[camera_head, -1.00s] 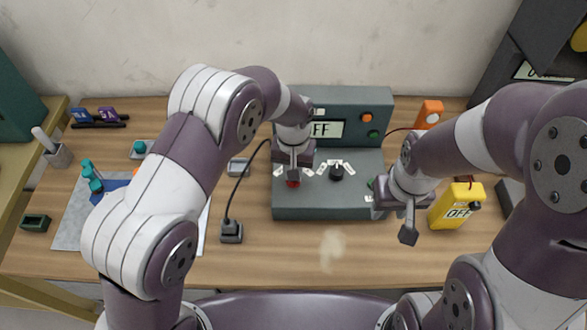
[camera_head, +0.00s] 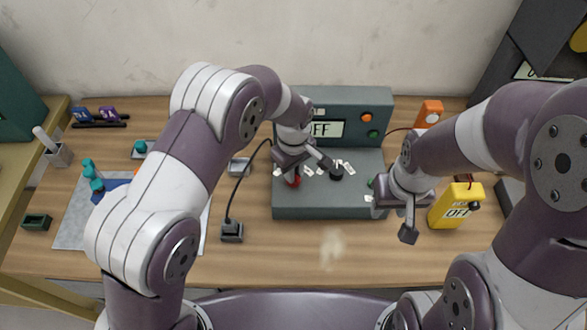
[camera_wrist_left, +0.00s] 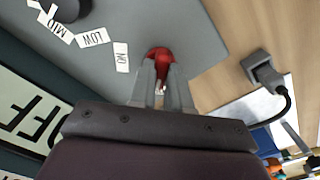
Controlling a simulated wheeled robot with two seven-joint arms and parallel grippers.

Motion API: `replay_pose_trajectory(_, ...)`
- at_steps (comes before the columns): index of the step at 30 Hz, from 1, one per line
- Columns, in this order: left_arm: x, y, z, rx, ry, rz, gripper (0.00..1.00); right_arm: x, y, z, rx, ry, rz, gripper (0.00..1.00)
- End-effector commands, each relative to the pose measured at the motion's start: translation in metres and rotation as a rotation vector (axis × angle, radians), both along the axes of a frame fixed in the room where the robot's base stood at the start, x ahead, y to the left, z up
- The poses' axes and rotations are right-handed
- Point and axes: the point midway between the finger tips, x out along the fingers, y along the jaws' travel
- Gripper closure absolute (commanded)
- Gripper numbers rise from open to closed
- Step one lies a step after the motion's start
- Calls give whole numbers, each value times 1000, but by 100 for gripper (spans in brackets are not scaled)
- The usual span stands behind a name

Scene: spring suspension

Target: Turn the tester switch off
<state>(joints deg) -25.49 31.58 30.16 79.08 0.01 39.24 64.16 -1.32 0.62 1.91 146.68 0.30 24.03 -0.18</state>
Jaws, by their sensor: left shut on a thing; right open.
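The tester (camera_head: 330,212) is a grey-green box on the bench with an upright back panel. Its display (camera_head: 322,130) reads OFF. My left gripper (camera_head: 293,174) is over the left part of its top, shut on the red switch knob (camera_head: 292,181). In the left wrist view the red knob (camera_wrist_left: 160,54) sits between the fingertips (camera_wrist_left: 162,82), beside a label reading ON; labels LOW and MID lead to a black knob (camera_wrist_left: 72,8). The fingers hide part of the red knob. My right gripper (camera_head: 381,208) is open at the tester's right front edge.
A yellow meter (camera_head: 455,206) reading OFF stands right of the tester. An orange object (camera_head: 429,113) is behind it. A grey mat (camera_head: 76,224) with teal parts is far left. The bench front is clear.

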Motion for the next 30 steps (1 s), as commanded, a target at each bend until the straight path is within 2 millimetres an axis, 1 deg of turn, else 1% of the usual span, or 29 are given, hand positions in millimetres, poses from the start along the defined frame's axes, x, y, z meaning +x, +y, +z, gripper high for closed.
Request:
replay_pose_trajectory(9, 1, -1, 2, -2, -4, 106, 100, 0, 0, 1, 0, 0, 0, 57)
replay_pose_trajectory(25, 2, -1, 2, -2, -5, 128, 100, 0, 0, 1, 0, 0, 0, 57)
replay_pose_trajectory(26, 2, -1, 2, -2, -5, 127, 77, 0, 0, 1, 0, 0, 0, 57)
replay_pose_trajectory(27, 2, -1, 2, -2, -5, 127, 64, 0, 0, 1, 0, 0, 0, 57)
replay_pose_trajectory(28, 1, -1, 2, -2, -5, 127, 57, 0, 0, 1, 0, 0, 0, 57)
replay_pose_trajectory(30, 1, 0, 1, -2, -3, 127, 57, 0, 0, 1, 0, 0, 0, 57)
